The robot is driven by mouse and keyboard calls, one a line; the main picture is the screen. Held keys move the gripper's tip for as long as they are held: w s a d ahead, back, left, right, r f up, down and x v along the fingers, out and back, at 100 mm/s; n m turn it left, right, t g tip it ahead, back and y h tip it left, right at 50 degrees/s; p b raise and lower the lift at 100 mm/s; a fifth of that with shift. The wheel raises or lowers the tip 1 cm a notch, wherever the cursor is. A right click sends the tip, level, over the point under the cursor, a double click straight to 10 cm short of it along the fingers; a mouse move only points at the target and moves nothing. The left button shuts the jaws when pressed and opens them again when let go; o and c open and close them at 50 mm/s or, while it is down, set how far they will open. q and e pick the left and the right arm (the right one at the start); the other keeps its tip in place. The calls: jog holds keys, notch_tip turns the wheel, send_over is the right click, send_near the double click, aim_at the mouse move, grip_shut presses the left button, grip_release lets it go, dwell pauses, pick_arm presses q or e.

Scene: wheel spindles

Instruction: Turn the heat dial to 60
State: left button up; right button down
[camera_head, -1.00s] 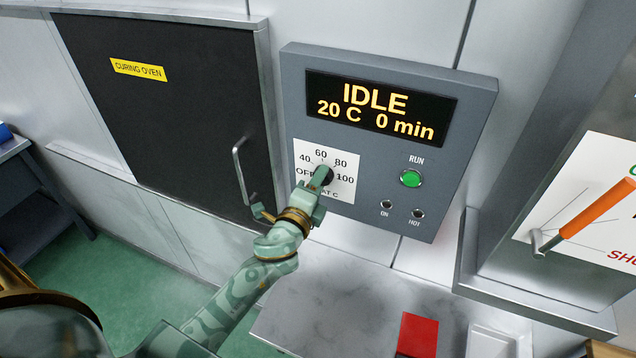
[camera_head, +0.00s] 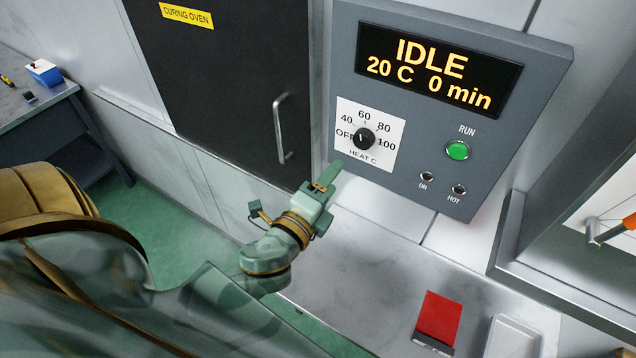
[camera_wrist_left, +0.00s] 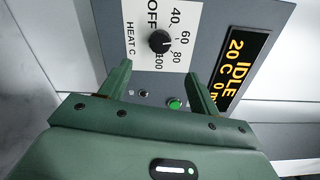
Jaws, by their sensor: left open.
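The heat dial (camera_head: 363,139) is a round black knob on a white scale plate (camera_head: 381,158) marked OFF, 40, 60, 80 and 100. It also shows in the left wrist view (camera_wrist_left: 159,41). Its small light pointer mark is too fine to read surely. My left gripper (camera_head: 330,172) is open and empty, below and left of the dial, apart from it. In the left wrist view its two fingers (camera_wrist_left: 158,70) are spread, with the dial beyond their tips. My right gripper is not in view.
The panel display (camera_head: 437,72) reads IDLE, 20 C, 0 min. A green RUN button (camera_head: 457,150) and two small lamps sit right of the dial. The curing oven door handle (camera_head: 282,128) stands out left of the panel. A bench with a red block (camera_head: 437,317) lies below.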

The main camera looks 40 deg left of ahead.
pick_arm(q)
jog(key=s+b, duration=0.1)
jog(key=s, duration=0.3)
jog(key=shift+s+d, duration=0.1)
dwell(0.4)
